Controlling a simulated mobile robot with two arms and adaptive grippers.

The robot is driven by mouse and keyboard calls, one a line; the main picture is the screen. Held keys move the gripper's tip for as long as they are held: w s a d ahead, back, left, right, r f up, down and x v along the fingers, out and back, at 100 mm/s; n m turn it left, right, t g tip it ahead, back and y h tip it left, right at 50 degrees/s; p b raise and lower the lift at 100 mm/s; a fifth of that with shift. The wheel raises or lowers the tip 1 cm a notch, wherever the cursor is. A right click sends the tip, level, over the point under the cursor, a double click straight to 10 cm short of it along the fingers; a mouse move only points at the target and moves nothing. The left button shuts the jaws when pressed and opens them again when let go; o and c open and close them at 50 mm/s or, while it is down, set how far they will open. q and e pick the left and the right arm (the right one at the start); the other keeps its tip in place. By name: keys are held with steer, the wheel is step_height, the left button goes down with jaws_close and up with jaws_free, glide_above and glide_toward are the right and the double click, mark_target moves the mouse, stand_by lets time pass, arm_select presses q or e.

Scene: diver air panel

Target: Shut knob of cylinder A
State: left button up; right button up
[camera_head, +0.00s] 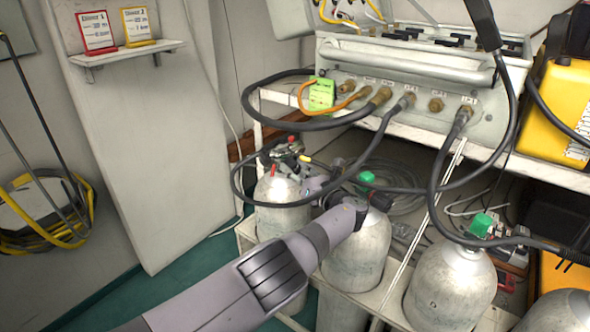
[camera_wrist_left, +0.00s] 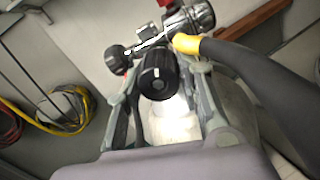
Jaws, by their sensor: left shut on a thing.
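My left gripper (camera_head: 312,184) reaches from below to the valve of the leftmost silver cylinder (camera_head: 281,204) in the head view. I cannot read a letter on this cylinder. In the left wrist view a black ribbed knob (camera_wrist_left: 158,76) with a pale mark on its end sits between the two fingers of my left gripper (camera_wrist_left: 160,92). The gripper is shut on this knob. Behind the knob is the metal valve body (camera_wrist_left: 190,18) with a red part on top. In the head view my gripper hides the knob. My right gripper is not in view.
A yellow-ended black hose (camera_wrist_left: 190,44) passes close beside my fingers. Two cylinders with green knobs (camera_head: 366,178) (camera_head: 481,224) stand to the right. Above them is a metal panel (camera_head: 420,85) with hanging hoses. A small shelf (camera_head: 128,50) holds two cards.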

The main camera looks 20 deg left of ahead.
arm_select(q)
steer(key=m, duration=0.4)
steer(key=shift+m, duration=0.4)
steer(key=shift+s+m+p, duration=0.1)
steer(key=shift+m+p, duration=0.35)
steer(key=shift+m, duration=1.55)
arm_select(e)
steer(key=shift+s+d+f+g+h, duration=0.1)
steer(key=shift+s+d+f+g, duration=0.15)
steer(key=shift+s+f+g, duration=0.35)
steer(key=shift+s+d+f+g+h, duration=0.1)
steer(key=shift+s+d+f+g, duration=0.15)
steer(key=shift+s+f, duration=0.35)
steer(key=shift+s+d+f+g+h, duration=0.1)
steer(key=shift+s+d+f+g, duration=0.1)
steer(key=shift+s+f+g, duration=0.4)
arm_select(q)
steer(key=shift+f, duration=0.1)
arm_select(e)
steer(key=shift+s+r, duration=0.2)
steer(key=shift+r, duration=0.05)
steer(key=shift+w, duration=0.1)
arm_select(q)
steer(key=o, duration=1.2)
steer(key=shift+c, duration=0.2)
